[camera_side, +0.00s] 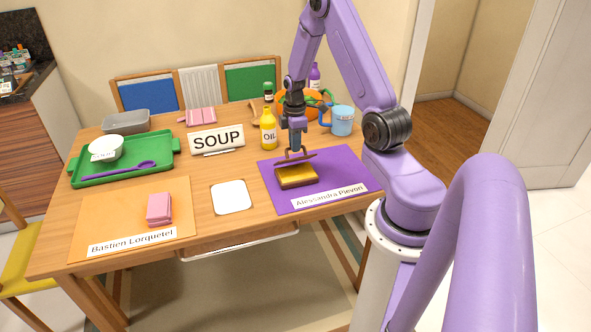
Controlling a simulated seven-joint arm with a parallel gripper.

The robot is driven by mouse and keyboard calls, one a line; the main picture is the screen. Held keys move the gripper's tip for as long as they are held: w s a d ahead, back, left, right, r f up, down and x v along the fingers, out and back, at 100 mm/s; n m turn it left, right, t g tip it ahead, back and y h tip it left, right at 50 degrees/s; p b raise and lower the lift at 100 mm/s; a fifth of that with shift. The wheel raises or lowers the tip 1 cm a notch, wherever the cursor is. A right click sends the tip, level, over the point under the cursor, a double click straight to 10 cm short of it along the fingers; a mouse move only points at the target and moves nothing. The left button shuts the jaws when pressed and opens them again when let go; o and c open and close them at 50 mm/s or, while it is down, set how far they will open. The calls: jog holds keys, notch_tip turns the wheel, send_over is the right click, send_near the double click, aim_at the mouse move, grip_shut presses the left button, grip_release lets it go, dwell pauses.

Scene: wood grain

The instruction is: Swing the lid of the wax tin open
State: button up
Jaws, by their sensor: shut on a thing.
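The wax tin (297,177) is a small brown box with a golden-yellow top surface, lying on the purple mat (340,163) at the right of the table. Its thin brown lid (297,158) shows raised along the far side of the tin, at an angle to it. My gripper (294,151) points down from above and is shut on the lid. The fingertips are small here, and the exact grip and the hinge are hard to make out.
A name card (330,195) lies on the mat in front of the tin. A yellow oil bottle (268,133) stands behind left, a blue mug (342,121) and an orange bowl (290,103) behind. A white square coaster (231,197) lies flat at left.

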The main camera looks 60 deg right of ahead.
jog(key=shift+w+d, duration=0.15)
jog(key=shift+w+d+r, duration=0.35)
jog(key=shift+w+d, duration=0.3)
jog(key=shift+w+d, duration=0.85)
jog(key=shift+w+d+f, duration=0.2)
jog(key=shift+w+d, duration=0.6)
